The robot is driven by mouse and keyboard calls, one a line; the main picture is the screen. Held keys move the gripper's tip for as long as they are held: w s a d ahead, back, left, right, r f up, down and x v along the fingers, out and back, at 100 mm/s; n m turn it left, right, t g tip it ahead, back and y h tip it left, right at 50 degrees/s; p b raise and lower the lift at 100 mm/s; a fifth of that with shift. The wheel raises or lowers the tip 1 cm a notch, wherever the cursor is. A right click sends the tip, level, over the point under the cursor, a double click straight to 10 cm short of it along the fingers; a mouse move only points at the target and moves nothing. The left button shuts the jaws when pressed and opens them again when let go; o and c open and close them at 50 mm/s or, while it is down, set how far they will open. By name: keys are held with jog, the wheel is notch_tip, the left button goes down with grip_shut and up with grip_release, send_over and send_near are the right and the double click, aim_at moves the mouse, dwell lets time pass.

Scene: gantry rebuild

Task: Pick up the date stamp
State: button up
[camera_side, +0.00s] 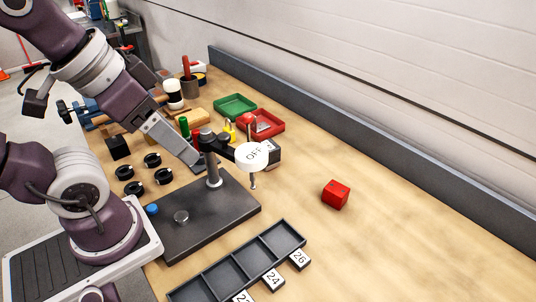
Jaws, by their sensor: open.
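I cannot clearly make out the date stamp. My gripper (192,156) reaches down from the upper left, over the bench behind the black fixture. Its fingers are small and partly hidden among the objects there; it is open, and I see nothing held.
A black base plate (215,222) carries a post and a white disc marked OFF (252,156). A red cube (336,195) lies to the right. A compartment tray (225,275) is in front. Green tray (235,106), red tray (268,124) and black knobs (152,160) are behind.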

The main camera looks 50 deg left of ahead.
notch_tip(320, 180, up, 5)
jog(key=m+g+y, duration=0.4)
jog(key=m+y, duration=0.9)
jog(key=m, duration=0.6)
send_over(274, 155)
jog(key=s+d, duration=0.1)
jog(key=d, duration=0.2)
jog(key=shift+y, duration=0.3)
jog(key=f, duration=2.3)
jog(key=shift+w+d, duration=0.15)
jog(key=shift+d, duration=0.15)
jog(key=x, duration=0.2)
jog(key=f+x, duration=0.1)
jog(key=x, duration=0.4)
jog(key=shift+d+f, duration=0.1)
jog(key=shift+f, duration=0.25)
jog(key=c, duration=1.5)
